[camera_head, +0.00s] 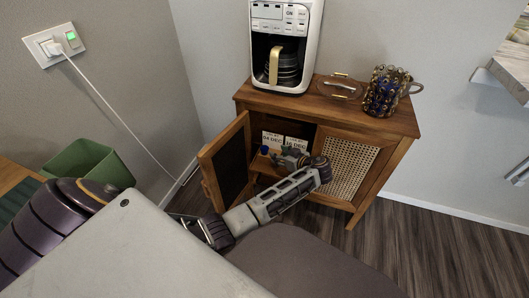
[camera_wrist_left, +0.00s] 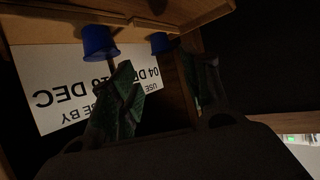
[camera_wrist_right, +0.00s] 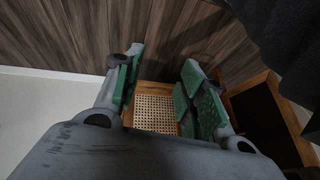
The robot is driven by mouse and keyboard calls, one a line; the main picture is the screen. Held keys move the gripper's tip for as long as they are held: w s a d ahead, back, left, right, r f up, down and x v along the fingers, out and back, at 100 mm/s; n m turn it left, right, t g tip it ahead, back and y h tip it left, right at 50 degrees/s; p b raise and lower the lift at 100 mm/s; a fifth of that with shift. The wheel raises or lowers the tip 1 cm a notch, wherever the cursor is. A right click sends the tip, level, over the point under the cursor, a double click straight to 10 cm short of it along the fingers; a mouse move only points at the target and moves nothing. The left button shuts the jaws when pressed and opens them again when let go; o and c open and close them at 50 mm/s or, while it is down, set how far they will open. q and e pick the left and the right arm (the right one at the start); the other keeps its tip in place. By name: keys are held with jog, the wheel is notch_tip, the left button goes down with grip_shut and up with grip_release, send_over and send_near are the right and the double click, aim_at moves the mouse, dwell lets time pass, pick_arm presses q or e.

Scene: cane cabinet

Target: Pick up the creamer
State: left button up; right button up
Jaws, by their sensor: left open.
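Two small blue cups, which look like the creamers, stand on the cabinet shelf in the upside-down left wrist view: one blue cup (camera_wrist_left: 98,43) near the left finger's tip, the other blue cup (camera_wrist_left: 160,43) beyond the gap between the fingers. In the head view one blue cup (camera_head: 264,149) shows inside the open cabinet; the gripper hides the rest. Behind the cups are white "USE BY" cards (camera_wrist_left: 60,90) reading 18 DEC and 04 DEC. My left gripper (camera_head: 282,157) is open and empty at the cabinet opening. My right gripper (camera_wrist_right: 160,85) is open and empty, away from the cups.
The cabinet's left door (camera_head: 226,165) stands open beside my left arm. The right cane door (camera_head: 350,168) is shut. A coffee maker (camera_head: 310,40), a glass lid (camera_head: 338,87) and a beaded mug (camera_head: 383,92) stand on top. A green bin (camera_head: 88,163) is at left.

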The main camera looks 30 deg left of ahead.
aim_at(266, 149)
pick_arm(q)
jog(key=x, duration=0.3)
jog(key=shift+w+a+f+b, duration=0.1)
jog(key=shift+a+f+b, duration=0.05)
jog(key=shift+a+b, duration=0.2)
jog(key=shift+w+a+f, duration=0.2)
jog(key=shift+a+f, duration=0.1)
jog(key=shift+a, duration=0.35)
pick_arm(e)
jog(key=f, duration=0.3)
jog(key=shift+w+a+f+t, duration=0.1)
jog(key=shift+a+f+t, duration=0.1)
jog(key=shift+a+t, duration=0.2)
pick_arm(q)
jog(key=shift+b, duration=0.3)
pick_arm(e)
jog(key=shift+y, duration=0.3)
